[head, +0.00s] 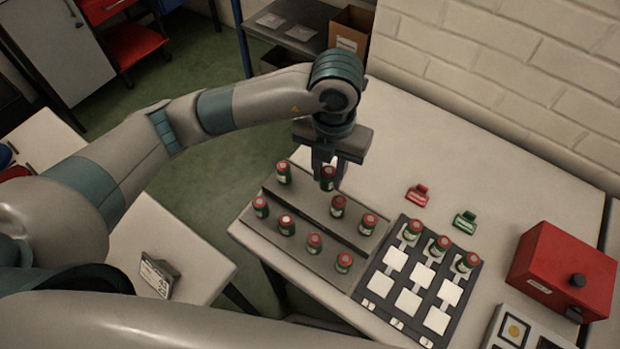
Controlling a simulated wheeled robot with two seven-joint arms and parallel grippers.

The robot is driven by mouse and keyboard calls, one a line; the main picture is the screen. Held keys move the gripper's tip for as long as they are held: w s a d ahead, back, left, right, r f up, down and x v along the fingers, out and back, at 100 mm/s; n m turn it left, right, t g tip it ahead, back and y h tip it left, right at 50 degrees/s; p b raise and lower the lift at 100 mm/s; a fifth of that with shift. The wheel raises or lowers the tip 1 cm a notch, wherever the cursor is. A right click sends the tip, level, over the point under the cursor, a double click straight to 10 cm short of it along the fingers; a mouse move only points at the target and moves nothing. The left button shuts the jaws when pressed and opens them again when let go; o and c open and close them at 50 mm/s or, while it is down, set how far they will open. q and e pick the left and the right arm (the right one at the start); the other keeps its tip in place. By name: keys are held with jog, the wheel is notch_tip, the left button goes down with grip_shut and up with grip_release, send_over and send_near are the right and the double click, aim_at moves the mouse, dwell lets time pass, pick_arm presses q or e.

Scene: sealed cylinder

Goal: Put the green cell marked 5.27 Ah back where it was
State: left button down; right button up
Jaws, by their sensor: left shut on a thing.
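My left gripper (327,176) points down over the back row of the grey rack (345,278). It is shut on a green cell with a red top (328,184), upright at the rack's back row. I cannot tell if this cell is seated or slightly raised. Several similar green cells stand in the rack, such as one at the back left (283,174) and one at the front right (344,263). More cells (439,246) stand along the back of a dark mat with white squares (381,286). The capacity markings are too small to read. My right gripper is out of view.
Behind the mat lie a red clip-like piece (417,195) and a green one (465,220). A red box with a black knob (562,270) stands at the right. A small meter-like device (158,276) sits on the left table. The white table (460,150) is clear at the back.

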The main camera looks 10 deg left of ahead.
pick_arm(q)
jog(key=a+f, duration=0.2)
jog(key=a, duration=0.1)
jog(key=shift+w+a, duration=0.15)
jog(key=shift+a, duration=0.1)
jog(key=shift+a+f, duration=0.2)
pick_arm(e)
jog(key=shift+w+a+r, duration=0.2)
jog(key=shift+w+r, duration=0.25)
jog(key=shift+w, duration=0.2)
pick_arm(q)
jog(key=shift+p, duration=0.3)
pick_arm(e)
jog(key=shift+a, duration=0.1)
pick_arm(q)
jog(key=shift+f+p, duration=0.75)
jog(key=shift+f, duration=1.25)
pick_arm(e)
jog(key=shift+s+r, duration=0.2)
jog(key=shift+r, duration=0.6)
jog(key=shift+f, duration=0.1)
